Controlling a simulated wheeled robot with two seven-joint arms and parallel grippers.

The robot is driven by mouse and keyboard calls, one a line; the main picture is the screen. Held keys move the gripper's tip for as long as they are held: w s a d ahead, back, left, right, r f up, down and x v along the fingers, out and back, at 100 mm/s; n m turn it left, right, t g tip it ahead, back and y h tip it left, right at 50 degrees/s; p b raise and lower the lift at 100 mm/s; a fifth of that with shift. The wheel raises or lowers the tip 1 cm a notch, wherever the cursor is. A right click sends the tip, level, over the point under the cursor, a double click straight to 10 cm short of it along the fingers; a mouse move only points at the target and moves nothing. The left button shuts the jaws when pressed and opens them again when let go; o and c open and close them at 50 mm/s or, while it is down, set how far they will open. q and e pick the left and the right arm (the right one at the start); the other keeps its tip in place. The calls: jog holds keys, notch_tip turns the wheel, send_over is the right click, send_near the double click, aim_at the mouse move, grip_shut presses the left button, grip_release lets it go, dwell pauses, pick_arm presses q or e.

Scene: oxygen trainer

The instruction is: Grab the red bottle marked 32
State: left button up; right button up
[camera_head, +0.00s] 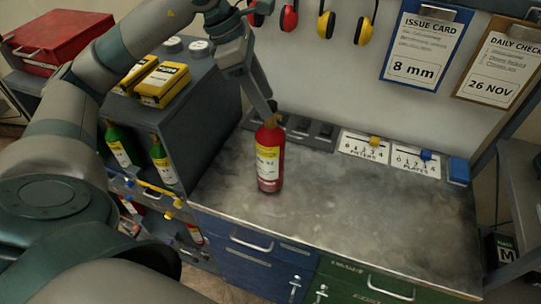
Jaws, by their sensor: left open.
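A red bottle (269,165) with a yellow and white label stands upright on the grey worktop, near its front left part. The label is too small to read, so I cannot confirm the number 32. My left gripper (268,117) reaches down from above and is open at the bottle's top, with its fingers by the neck. The gripper partly hides the neck, and I cannot tell whether the fingers touch it. My right gripper is not in view.
Green bottles (161,160) stand in a dark rack (200,109) left of the red bottle, with yellow boxes (162,82) on top. A row of dark slots (313,130) and white dial panels (364,148) line the back. The worktop (365,215) to the right is clear.

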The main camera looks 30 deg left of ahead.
pick_arm(q)
jog(key=shift+w+d+f+p, duration=0.1)
jog(key=shift+w+f+p, duration=0.15)
jog(key=shift+f+p, duration=0.35)
jog(key=shift+p+x, duration=0.55)
jog(key=shift+x, duration=1.15)
grip_shut()
jog(key=shift+w+r, duration=0.1)
